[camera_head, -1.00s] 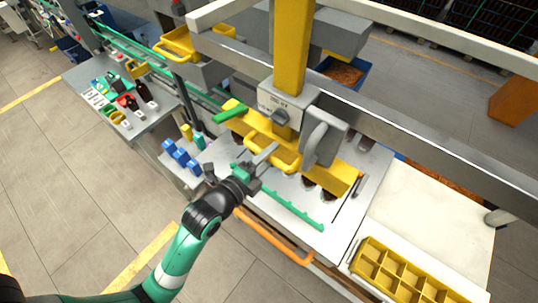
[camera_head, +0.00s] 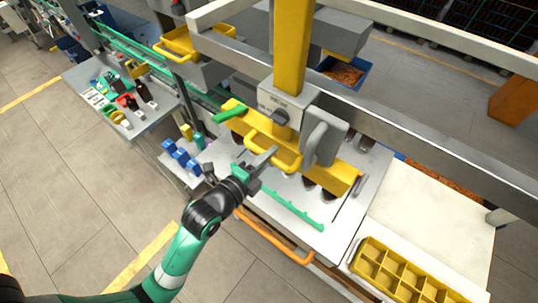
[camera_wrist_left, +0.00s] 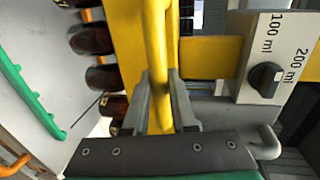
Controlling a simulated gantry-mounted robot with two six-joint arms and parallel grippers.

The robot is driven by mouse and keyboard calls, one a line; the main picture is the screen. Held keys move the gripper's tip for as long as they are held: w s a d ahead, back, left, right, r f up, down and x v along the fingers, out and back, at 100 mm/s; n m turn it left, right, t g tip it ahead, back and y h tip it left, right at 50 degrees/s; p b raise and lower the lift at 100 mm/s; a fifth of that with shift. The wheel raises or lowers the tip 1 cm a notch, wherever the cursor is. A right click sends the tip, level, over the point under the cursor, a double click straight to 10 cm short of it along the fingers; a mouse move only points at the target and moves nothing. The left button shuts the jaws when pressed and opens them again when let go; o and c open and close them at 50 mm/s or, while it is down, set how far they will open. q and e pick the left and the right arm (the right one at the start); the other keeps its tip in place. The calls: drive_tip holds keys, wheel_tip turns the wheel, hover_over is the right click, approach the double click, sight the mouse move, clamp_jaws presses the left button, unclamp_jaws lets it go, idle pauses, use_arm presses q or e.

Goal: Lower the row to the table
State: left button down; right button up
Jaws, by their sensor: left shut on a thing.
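The row of dark amber bottles (camera_head: 308,183) hangs under or stands beneath the yellow lifting head (camera_head: 328,176), over the grey table (camera_head: 225,155). In the left wrist view, several bottles (camera_wrist_left: 102,78) stick out along one side of the head. I cannot tell whether their bases touch the table. My left gripper (camera_head: 268,156) is shut on the head's yellow handle bar (camera_head: 284,165). In the left wrist view, the fingers (camera_wrist_left: 160,100) close around the bar (camera_wrist_left: 155,40). My right gripper is not in view.
A green toothed rail (camera_head: 290,203) lies along the table's near side, with an orange bar (camera_head: 272,237) below its edge. A yellow divided crate (camera_head: 395,270) stands at the lower right. A grey box with a dial (camera_head: 283,108) sits above the head. A white surface (camera_head: 425,205) lies clear at right.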

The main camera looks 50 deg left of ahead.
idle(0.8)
use_arm(q)
wheel_tip(320, 180, down, 21)
drive_tip(key=b, duration=1.4)
drive_tip(key=shift+f, duration=0.2)
drive_tip(key=shift+s, duration=0.1)
drive_tip(key=c, duration=0.8)
unclamp_jaws()
drive_tip(key=shift+o, duration=0.3)
drive_tip(key=shift+r, duration=0.1)
